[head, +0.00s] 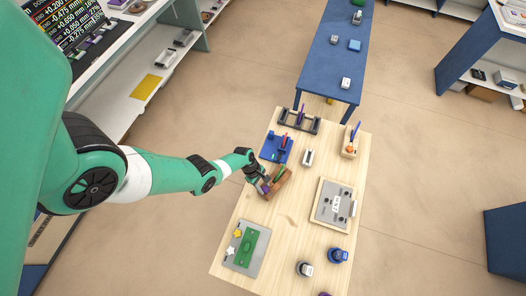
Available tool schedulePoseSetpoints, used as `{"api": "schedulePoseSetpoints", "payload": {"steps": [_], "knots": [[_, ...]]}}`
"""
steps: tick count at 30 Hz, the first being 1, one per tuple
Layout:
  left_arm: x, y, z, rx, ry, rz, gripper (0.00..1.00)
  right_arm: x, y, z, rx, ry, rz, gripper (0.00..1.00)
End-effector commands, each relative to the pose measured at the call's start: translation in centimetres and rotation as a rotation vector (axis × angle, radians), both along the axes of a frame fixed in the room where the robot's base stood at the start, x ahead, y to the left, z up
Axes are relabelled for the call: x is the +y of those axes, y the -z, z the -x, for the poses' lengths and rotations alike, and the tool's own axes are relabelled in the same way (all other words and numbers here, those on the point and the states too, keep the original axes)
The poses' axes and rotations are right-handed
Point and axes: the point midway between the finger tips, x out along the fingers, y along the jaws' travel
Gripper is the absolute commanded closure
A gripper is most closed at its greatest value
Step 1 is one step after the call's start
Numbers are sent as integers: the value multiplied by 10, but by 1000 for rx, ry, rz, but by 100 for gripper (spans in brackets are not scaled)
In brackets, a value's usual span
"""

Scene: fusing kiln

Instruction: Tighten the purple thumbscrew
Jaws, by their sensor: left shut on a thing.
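A brown wooden block (286,181) with a green strip (280,172) on it stands on the pale wooden table, left of the middle. A small purple thing (265,188), which looks like the purple thumbscrew, shows at the block's left end. My left gripper (262,184) reaches in from the left and is shut at that end, on what looks like the thumbscrew. The fingers hide most of it, and its thread and seating are too small to tell. My right gripper is not in view.
A blue fixture (276,148) and a dark rack (299,121) stand behind the block. A white-grey device (308,158) is to the right, near a grey panel (333,205). A grey tray (242,262) lies in front. Bare wood surrounds the block's front right.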

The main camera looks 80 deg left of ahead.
Motion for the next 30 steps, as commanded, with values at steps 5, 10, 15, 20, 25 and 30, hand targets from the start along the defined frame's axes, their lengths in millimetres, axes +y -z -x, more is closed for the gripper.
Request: {"api": "schedulePoseSetpoints", "payload": {"steps": [5,10,15,20,25,30], "knots": [[0,0,0,0,-1,0,100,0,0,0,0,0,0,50],[2,0,-2,0,101,0,100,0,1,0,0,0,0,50],[3,2,-5,1,325,0,100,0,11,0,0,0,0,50],[3,1,-5,0,431,0,100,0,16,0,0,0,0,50],[3,0,-4,1,451,0,100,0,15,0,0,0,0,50],[3,0,-4,0,449,0,48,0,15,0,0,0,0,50]]}}
